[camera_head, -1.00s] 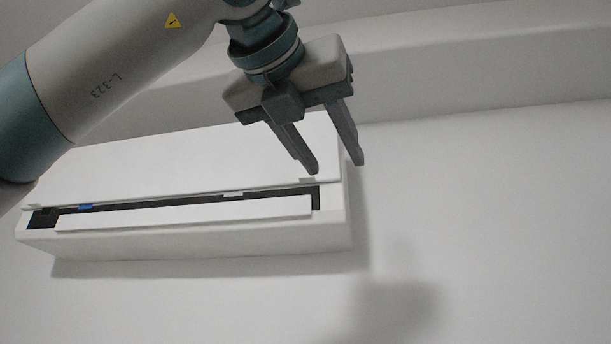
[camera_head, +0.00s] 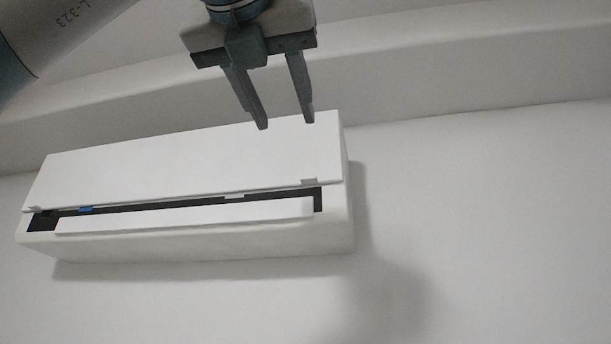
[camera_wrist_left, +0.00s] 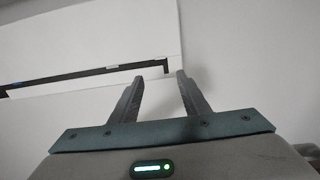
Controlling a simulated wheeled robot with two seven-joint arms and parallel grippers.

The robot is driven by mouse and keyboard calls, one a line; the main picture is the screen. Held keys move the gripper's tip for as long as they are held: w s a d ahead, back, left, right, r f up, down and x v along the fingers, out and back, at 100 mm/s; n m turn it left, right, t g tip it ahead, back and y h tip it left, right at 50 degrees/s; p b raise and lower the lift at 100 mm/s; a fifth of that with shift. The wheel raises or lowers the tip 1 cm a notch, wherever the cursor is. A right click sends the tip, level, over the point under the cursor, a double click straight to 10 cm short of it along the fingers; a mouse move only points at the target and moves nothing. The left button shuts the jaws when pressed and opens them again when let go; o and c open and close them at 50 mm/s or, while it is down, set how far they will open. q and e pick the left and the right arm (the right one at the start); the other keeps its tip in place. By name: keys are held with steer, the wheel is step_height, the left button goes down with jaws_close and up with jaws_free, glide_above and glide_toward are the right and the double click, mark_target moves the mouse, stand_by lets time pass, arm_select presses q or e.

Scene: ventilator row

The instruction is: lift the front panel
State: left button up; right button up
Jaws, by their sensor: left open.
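The front panel (camera_head: 180,163) is the white upper face of a long wall unit (camera_head: 200,246). A dark slot with a small blue part runs below the panel's lower edge, above a white flap (camera_head: 185,216). The panel also shows in the left wrist view (camera_wrist_left: 90,40), beyond the fingers. My left gripper (camera_head: 286,124) is open and empty. In the head view its fingertips overlap the panel's upper right part; I cannot tell whether they touch it. The fingers also show in the left wrist view (camera_wrist_left: 160,78). My right gripper is not in view.
A small tab (camera_head: 309,181) sits at the panel's lower right corner. A ledge (camera_head: 450,75) runs across the wall above the unit. The bare wall (camera_head: 490,220) to the right of the unit is clear.

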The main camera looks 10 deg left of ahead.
mark_target(308, 177)
arm_select(q)
steer(key=w+p, duration=0.2)
steer(key=w, duration=0.3)
steer(key=w+p, duration=0.2)
steer(key=w, duration=0.3)
steer(key=w+d+p, duration=0.1)
steer(key=w+p, duration=0.1)
steer(key=w, duration=0.3)
steer(key=shift+p, duration=0.3)
steer(key=shift+w+d, duration=0.1)
steer(key=shift+w, duration=0.45)
jaws_close()
